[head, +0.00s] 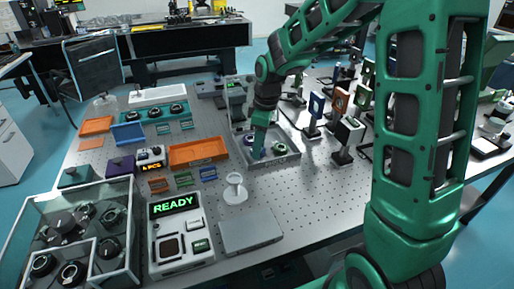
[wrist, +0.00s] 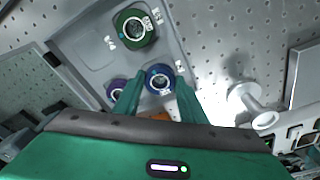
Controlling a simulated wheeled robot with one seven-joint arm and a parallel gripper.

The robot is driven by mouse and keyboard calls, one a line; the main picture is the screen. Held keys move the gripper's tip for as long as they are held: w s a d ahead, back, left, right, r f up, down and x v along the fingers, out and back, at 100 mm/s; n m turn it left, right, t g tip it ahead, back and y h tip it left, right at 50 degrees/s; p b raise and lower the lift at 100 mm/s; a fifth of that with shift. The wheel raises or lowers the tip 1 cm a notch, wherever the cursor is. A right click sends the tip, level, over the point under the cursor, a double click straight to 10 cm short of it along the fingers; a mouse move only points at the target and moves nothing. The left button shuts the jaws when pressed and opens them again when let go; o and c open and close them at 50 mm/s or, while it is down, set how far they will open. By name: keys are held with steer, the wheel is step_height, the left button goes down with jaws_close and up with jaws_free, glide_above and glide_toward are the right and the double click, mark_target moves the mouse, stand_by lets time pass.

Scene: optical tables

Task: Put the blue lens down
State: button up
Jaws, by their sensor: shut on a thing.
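The blue lens (wrist: 160,78) is a dark blue ring with clear glass and a white tag, between the fingers of my gripper (wrist: 158,90) in the wrist view. My gripper is shut on it. In the head view my gripper (head: 257,148) points down at the left part of a grey tray (head: 290,158), whose rim also shows in the wrist view (wrist: 88,27). The lens is low over or in the tray; I cannot tell if it touches the floor. A green lens (wrist: 133,28) and a purple lens (wrist: 115,88) sit in the tray.
A white pedestal (head: 235,188) stands just left of and in front of the tray. An orange bin (head: 198,152) lies to the left. Mounted optics (head: 316,108) stand to the right. A READY device (head: 178,235) and a flat grey box (head: 250,233) are at the front.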

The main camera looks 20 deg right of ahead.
steer(key=shift+f, duration=0.45)
steer(key=shift+s+f, duration=0.1)
steer(key=shift+f, duration=0.2)
